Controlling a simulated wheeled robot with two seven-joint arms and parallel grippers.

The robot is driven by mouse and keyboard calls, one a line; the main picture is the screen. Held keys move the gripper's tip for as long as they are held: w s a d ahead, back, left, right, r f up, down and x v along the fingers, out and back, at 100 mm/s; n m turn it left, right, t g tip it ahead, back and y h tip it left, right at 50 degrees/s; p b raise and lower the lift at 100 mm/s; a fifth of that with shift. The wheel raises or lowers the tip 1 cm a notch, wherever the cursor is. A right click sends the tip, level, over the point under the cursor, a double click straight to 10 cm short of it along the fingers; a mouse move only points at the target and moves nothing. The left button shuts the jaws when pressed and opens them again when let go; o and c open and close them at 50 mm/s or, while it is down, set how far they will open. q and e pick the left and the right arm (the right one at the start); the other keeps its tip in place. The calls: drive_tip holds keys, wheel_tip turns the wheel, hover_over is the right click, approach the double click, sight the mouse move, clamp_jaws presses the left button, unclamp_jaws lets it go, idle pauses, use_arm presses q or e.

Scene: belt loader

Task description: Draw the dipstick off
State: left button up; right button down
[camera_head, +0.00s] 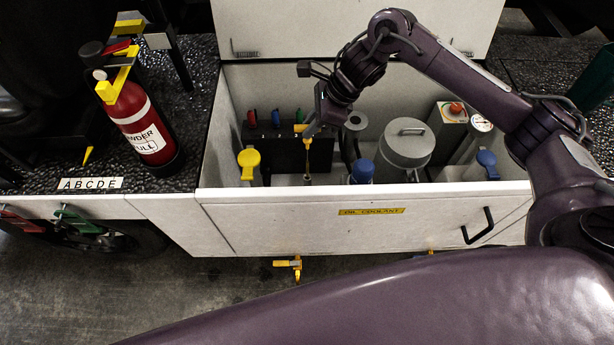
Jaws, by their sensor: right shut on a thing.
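My right gripper (309,131) reaches down into the open white compartment (320,218) labelled "OIL COOLANT". It is shut on the dipstick (299,128), whose yellow top shows beside the fingers. A thin shaft runs down below the gripper in front of a dark block (285,155). The lower end is hard to make out, and I cannot tell whether it is still inside its tube. My left gripper is not in view.
Yellow-capped (249,158) and blue-capped (362,170) containers, a grey lidded can (407,143) and a gauge (481,123) crowd the compartment. A raised white lid (350,30) stands behind. A fire extinguisher (140,120) stands left on a black textured deck (200,70).

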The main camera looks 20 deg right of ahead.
drive_tip(key=shift+r+p, duration=0.5)
drive_tip(key=shift+r, duration=0.7)
